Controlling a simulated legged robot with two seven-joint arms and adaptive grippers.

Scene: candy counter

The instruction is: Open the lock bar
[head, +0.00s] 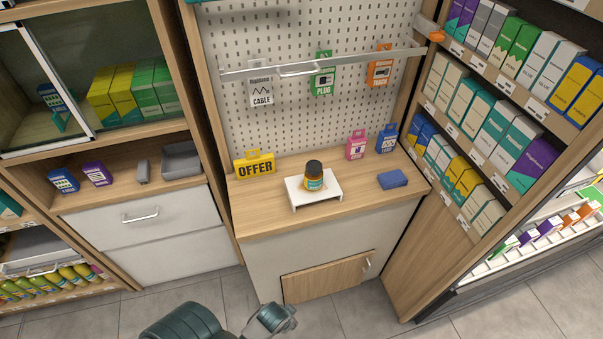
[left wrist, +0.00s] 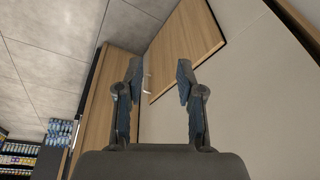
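The lock bar (head: 345,61) is a long pale metal bar lying across the front of the pegboard, with a raised handle-like section left of its middle. Its right end meets a bracket with an orange knob (head: 436,36). The bar spans the hanging packs behind it. In the left wrist view my left gripper (left wrist: 160,82) is open and empty, its two fingers apart, facing the lower cabinet front. In the head view only dark parts of my arm show at the bottom, low and well below the bar. My right gripper is out of view.
The counter (head: 262,217) below the bar carries a white stand (head: 299,197) with a jar (head: 314,178), a yellow OFFER sign (head: 254,164) and a blue block (head: 392,179). Shelves flank both sides. A wooden door (head: 325,278) sits low in the cabinet, also in the left wrist view (left wrist: 185,45).

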